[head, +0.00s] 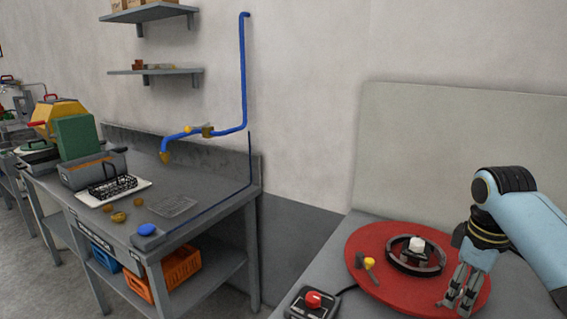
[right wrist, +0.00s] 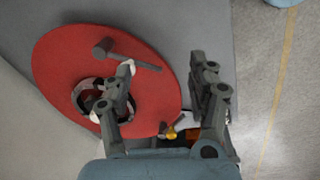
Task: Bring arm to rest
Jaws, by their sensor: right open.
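My right gripper (head: 459,301) is in the head view at the right, its fingers pointing down over the right part of a red round plate (head: 372,243). In the right wrist view the gripper (right wrist: 168,72) shows its two fingers spread apart, with nothing between the tips. My left gripper is in neither view.
A control box with a red button (head: 313,300) sits at the front edge of the grey table. A small yellow-headed item (head: 369,263) is on the plate. A workbench (head: 190,190) with a blue pipe (head: 244,80) above stands at the left. Floor shows between bench and table.

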